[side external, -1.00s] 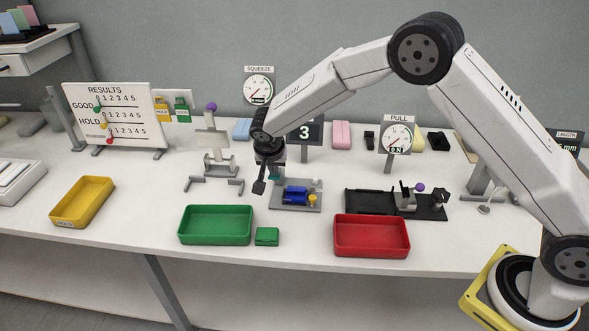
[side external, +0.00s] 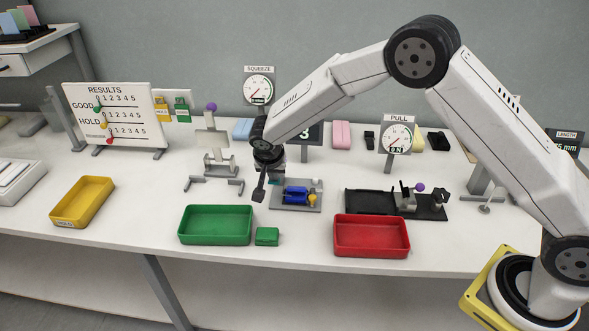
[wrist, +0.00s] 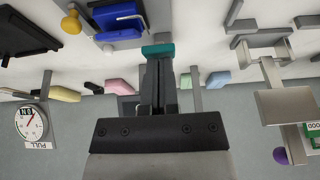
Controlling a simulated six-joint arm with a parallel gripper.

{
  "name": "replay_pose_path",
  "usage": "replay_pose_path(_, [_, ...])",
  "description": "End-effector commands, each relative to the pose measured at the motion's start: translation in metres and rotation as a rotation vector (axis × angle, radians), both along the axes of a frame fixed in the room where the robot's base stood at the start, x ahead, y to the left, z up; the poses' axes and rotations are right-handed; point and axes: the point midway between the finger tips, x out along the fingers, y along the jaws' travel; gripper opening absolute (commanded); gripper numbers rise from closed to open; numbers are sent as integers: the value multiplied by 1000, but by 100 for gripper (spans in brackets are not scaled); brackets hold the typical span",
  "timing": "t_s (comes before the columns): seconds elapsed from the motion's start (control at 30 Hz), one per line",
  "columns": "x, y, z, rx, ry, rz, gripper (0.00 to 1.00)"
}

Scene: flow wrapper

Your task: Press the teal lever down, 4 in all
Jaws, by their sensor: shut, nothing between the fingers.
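The teal lever (wrist: 158,49) shows in the wrist view as a short bar right at the tips of my gripper (wrist: 159,62). The two fingers are together with nothing between them. Whether the tips touch the lever or stand just off it, I cannot tell. In the side view my gripper (side external: 258,194) points down just left of the grey plate with the blue part (side external: 296,195); the lever is mostly hidden there by my wrist. The counter display (side external: 315,133) behind is partly covered by my arm, so its digit is not fully readable.
A green tray (side external: 182,228) and small green box (side external: 267,236) lie in front. A red tray (side external: 338,240) and black fixture (side external: 438,212) lie to the right. A grey stand with a purple ball (side external: 211,107) is left of my gripper. The PULL gauge (side external: 397,135) stands behind.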

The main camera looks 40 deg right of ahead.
Motion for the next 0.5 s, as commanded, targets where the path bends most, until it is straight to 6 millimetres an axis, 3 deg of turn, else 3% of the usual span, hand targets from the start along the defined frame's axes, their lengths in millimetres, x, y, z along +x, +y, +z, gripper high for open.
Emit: replay_pose_path(0.5, [-13, 12, -40, 0, 3, 0, 0])
